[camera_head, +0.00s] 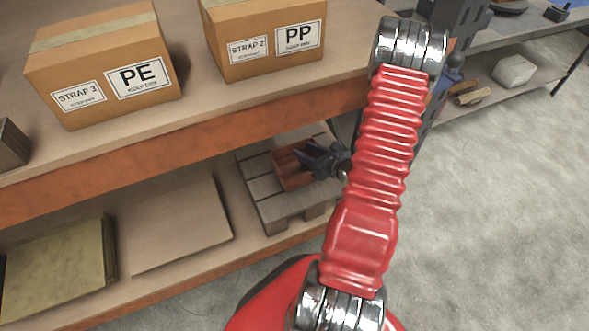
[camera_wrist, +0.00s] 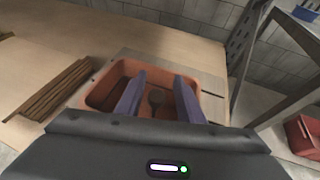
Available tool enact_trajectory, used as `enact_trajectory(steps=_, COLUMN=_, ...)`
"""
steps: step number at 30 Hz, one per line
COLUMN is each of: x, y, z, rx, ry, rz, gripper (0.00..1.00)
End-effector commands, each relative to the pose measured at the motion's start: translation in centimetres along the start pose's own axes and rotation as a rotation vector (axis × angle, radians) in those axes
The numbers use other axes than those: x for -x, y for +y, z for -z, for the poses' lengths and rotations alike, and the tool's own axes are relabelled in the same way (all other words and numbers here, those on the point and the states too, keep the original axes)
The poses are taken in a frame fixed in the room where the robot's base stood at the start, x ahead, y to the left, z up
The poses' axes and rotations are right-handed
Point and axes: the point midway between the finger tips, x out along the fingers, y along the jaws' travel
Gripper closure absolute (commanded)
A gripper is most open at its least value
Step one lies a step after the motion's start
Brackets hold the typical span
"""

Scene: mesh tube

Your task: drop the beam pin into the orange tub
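The orange tub (camera_head: 289,178) sits on a grey slatted pallet on the lower shelf in the head view. In the wrist view the tub (camera_wrist: 104,92) lies straight ahead, below my fingers. My gripper (camera_head: 316,158) reaches in over the tub's right side, and its two fingers (camera_wrist: 158,96) stand well apart. A small dark thing with a rounded end, which looks like the beam pin (camera_wrist: 156,98), shows between the fingers with a gap on each side. It appears to be inside the tub; whether it rests on the floor I cannot tell.
The upper shelf edge (camera_head: 190,147) runs above the tub, with cartons marked PE (camera_head: 105,65) and PP (camera_head: 265,40) on top. A flat board (camera_head: 175,225) lies left of the pallet (camera_head: 275,209). Brown slats (camera_wrist: 57,90) lie left of the tub.

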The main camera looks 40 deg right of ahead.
Motion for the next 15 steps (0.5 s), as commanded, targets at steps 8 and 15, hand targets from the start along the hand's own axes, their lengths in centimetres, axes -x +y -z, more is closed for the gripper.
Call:
enact_trajectory(steps=8, x=0.02, y=-0.01, z=0.01, rx=0.000, ry=0.000, rz=0.000, gripper=0.53)
enact_trajectory(steps=15, x=0.32, y=-0.03, z=0.01, rx=-0.001, ry=0.000, rz=0.001, gripper=0.53)
